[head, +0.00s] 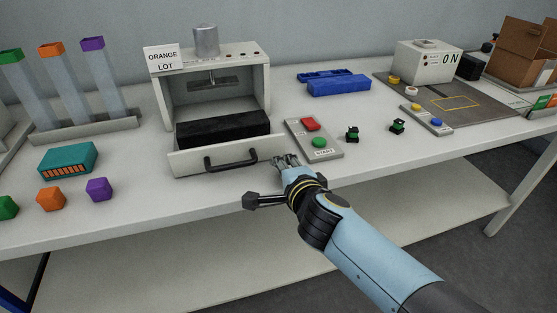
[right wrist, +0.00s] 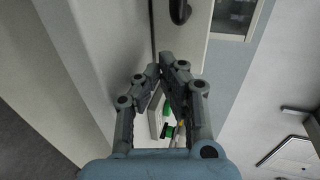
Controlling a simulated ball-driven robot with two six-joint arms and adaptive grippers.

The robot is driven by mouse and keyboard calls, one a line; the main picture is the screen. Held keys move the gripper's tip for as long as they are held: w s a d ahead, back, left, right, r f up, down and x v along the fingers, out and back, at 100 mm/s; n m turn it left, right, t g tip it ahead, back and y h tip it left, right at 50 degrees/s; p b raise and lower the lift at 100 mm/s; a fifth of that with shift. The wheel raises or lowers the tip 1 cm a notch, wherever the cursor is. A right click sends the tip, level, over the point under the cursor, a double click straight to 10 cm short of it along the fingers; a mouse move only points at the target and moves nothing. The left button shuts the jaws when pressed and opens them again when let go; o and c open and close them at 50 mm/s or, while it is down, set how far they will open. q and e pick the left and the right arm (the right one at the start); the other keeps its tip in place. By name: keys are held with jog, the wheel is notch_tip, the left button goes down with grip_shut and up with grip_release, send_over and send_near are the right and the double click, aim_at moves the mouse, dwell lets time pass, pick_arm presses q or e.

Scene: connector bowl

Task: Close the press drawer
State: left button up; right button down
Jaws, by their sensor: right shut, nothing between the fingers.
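The press (head: 209,85) is a pale housing with a metal cylinder on top and an "ORANGE LOT" sign. Its drawer (head: 190,161) stands pulled out at the front, with a black block (head: 225,129) in it. The drawer's black handle (head: 231,162) faces the table's front edge; a dark handle part also shows at the top of the right wrist view (right wrist: 180,11). My right gripper (head: 286,160) is shut and empty, just right of the drawer front; whether it touches is unclear. Its fingers also show in the right wrist view (right wrist: 162,68). My left gripper is not in view.
A START button box (head: 330,149) with red and green buttons stands right of the drawer, close to my right gripper. Small green-black connectors (head: 352,134) lie beyond it. A teal box (head: 68,160) and coloured blocks (head: 51,198) are at left. A blue tray (head: 338,86) is behind.

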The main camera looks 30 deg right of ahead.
aim_at(274, 153)
jog(key=w, duration=0.2)
jog(key=shift+w+d+r, duration=0.1)
jog(key=shift+w+d, duration=0.2)
jog(key=shift+d, duration=0.05)
jog(key=shift+w, duration=0.15)
